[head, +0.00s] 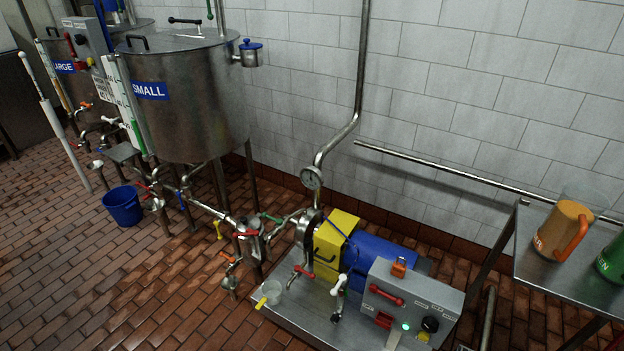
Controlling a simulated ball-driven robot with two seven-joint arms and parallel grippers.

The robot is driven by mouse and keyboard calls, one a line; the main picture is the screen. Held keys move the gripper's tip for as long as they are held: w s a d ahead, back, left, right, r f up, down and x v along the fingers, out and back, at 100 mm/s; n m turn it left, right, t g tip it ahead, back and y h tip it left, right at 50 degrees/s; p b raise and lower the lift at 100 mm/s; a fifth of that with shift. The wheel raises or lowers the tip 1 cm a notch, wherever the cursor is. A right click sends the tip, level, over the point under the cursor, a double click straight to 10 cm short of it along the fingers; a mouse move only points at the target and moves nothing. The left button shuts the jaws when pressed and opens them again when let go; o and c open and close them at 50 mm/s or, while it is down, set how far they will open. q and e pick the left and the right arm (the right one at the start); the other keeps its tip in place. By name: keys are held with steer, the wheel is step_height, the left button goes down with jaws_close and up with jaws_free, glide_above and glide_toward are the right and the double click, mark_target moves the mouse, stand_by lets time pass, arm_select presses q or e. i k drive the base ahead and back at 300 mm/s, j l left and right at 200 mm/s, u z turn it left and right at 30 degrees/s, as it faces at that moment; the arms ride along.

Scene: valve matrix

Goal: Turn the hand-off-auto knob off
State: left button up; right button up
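A grey control box (412,302) stands on the low metal platform by the pump. A round black knob (430,324) sits on its front face; I cannot read its label or setting from here. A green light (406,327) glows to the knob's left, and a yellow button (423,338) is below it. Another grey box (88,33) at the upper left also carries a dark knob (80,39), too small to read. I cannot tell which knob is marked hand-off-auto. Neither of my grippers is in view.
The blue pump motor (375,262) and yellow guard (335,238) lie behind the box. Steel tanks (195,105) with pipes and valves stand left. A metal table (540,262) with jugs is right. A blue bucket (122,207) is on the floor. Brick floor (110,300) is clear at the lower left.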

mark_target(429, 325)
steer(key=z, duration=1.05)
